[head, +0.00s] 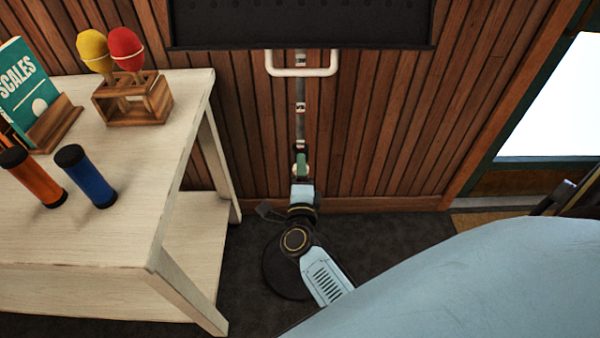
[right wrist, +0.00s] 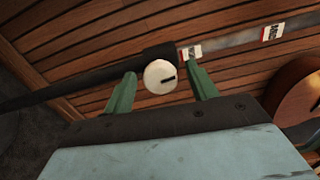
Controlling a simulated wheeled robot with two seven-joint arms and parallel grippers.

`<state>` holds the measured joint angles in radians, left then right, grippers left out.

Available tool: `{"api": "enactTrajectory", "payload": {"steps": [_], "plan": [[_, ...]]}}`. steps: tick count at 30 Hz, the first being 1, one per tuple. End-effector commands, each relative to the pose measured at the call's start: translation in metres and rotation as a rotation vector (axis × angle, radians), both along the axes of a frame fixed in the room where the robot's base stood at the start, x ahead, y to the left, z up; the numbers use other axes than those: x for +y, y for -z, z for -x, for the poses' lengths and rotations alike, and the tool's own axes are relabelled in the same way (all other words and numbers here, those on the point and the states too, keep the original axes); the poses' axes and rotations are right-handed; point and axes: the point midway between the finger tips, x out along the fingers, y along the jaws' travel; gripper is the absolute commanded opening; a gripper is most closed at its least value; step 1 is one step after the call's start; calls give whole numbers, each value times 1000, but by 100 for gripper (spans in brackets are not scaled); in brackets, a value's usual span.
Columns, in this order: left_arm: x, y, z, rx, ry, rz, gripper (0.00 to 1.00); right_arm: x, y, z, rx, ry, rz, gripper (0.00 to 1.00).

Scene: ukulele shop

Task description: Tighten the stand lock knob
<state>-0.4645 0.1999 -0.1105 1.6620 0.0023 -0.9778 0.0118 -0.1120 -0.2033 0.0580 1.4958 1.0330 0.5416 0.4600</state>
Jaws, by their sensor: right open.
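The stand's lock knob (right wrist: 160,77) is a round, off-white disc with a dark mark, on a black collar around the pole in the right wrist view. My right gripper (right wrist: 162,72) has its two green fingers apart, one on each side of the knob, with visible gaps; I see no contact. In the head view the stand's pale pole (head: 300,95), with red-and-white labels, runs down to my right gripper (head: 302,163), which hides the knob. My left gripper is not in view.
A whitewashed table (head: 130,215) stands at left, holding a wooden holder (head: 135,105) with a yellow and a red shaker, a green book (head: 25,85), and orange and blue (head: 86,178) cylinders. A black panel (head: 300,25) and white handle (head: 302,72) are above. Slatted wall lies behind.

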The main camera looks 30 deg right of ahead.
Motion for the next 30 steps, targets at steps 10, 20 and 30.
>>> {"api": "enactTrajectory", "payload": {"steps": [10,20,30], "plan": [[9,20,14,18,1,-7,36,33,0,53,5,-1,-3,58],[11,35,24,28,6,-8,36,64,0,104,3,-1,-2,58],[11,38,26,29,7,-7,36,70,0,113,1,0,-2,58]]}}
